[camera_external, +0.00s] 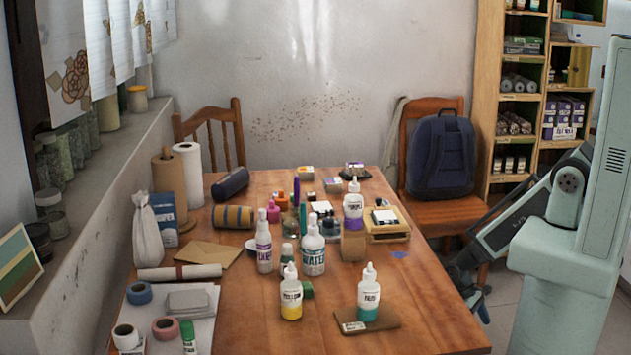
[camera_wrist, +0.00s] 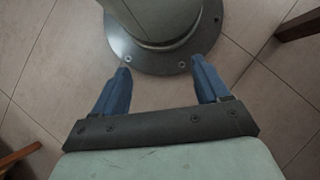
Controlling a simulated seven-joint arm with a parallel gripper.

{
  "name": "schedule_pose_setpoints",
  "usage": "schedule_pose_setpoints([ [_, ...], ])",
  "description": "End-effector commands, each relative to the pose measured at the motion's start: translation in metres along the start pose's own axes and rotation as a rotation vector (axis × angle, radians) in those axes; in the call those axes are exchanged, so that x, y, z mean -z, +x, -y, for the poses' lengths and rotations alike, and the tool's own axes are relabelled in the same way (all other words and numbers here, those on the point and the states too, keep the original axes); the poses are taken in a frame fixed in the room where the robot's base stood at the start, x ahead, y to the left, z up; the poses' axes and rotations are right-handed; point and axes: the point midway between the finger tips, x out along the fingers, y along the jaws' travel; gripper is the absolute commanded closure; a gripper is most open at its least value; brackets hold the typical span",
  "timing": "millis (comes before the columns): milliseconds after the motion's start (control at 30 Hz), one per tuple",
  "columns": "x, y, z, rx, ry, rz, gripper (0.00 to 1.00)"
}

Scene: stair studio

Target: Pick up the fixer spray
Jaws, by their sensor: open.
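The table (camera_external: 400,336) holds several labelled bottles. A white spray-type bottle with a purple label (camera_external: 264,243) stands upright near the middle. A white bottle marked like "WATER" (camera_external: 313,250) stands just right of it. I cannot read for certain which bottle is the fixer spray. My gripper (camera_external: 480,300) hangs low beyond the table's right edge, well away from the bottles and partly hidden. In the wrist view my gripper (camera_wrist: 161,66) points at the floor, with its two blue fingers wide apart and nothing between them.
Dropper bottles with yellow (camera_external: 291,295) and teal (camera_external: 369,295) paint stand in front. A purple-paint bottle (camera_external: 353,203) and a stamp pad (camera_external: 388,222) are farther back. A backpack (camera_external: 440,155) sits on a chair.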

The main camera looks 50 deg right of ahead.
Motion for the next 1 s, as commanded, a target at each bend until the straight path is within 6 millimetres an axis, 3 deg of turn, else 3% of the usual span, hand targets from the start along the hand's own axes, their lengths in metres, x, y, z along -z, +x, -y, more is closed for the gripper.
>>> schedule_pose_setpoints([
  [100, 0.000, 0.000, 0.000, 0.000, 0.000, 0.000, 0.25],
  [300, 0.000, 0.000, 0.000, 0.000, 0.000, 0.000, 0.43],
  [567, 0.004, -0.002, -0.001, 0.003, -0.002, -0.006, 0.43],
  [667, 0.019, -0.009, -0.002, 0.014, -0.008, -0.031, 0.43],
  [767, 0.047, -0.024, -0.007, 0.035, -0.020, -0.079, 0.43],
  [1000, 0.129, -0.084, -0.031, 0.081, -0.065, -0.240, 0.43],
])
